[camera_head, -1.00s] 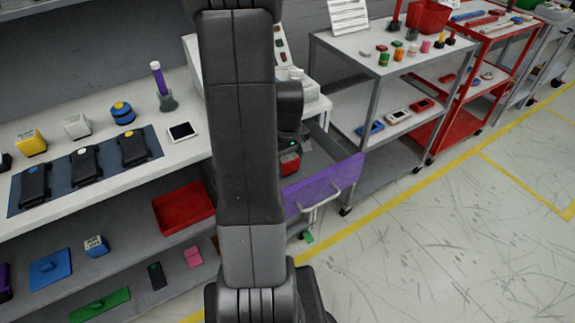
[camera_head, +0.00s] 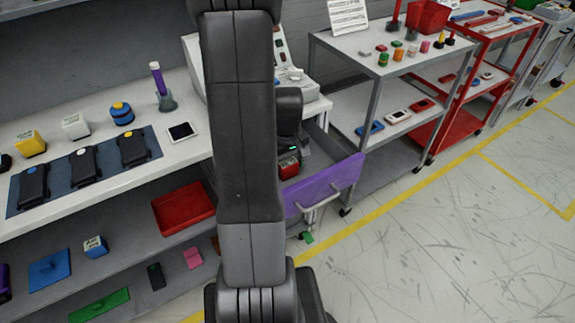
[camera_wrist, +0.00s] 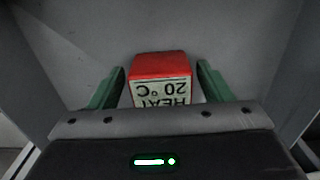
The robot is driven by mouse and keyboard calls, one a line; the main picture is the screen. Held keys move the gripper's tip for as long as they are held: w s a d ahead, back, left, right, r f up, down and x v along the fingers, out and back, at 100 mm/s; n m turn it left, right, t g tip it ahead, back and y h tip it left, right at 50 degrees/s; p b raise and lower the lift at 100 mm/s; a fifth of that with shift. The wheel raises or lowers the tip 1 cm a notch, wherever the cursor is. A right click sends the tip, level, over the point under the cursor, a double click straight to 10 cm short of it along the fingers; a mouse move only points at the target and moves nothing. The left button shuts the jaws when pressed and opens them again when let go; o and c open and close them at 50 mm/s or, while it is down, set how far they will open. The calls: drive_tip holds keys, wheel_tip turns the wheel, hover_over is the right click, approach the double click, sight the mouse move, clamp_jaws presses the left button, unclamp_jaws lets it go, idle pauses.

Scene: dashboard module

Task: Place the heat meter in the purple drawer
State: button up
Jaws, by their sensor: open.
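The heat meter (camera_wrist: 160,66) is a small box with a red top and a pale face reading "HEAT 20 °C". In the wrist view it sits inside the grey drawer, between my gripper's two green fingers (camera_wrist: 160,84), with a gap on each side. My gripper is open around it. In the head view the heat meter (camera_head: 289,167) shows as a red block just below my gripper, partly hidden by it. The purple drawer (camera_head: 325,185) is pulled out, with a purple front and a pale handle. My arm hides the drawer's left part.
A bench with black devices on a blue mat (camera_head: 60,198) and a red tray (camera_head: 183,208) on its lower shelf stand at left. A grey cart (camera_head: 345,50) stands close to the drawer's right. A small green object (camera_head: 306,237) lies on the floor below the drawer.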

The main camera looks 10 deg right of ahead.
sight(287, 161)
wheel_tip(287, 161, up, 12)
drive_tip(key=p, duration=0.1)
idle(1.4)
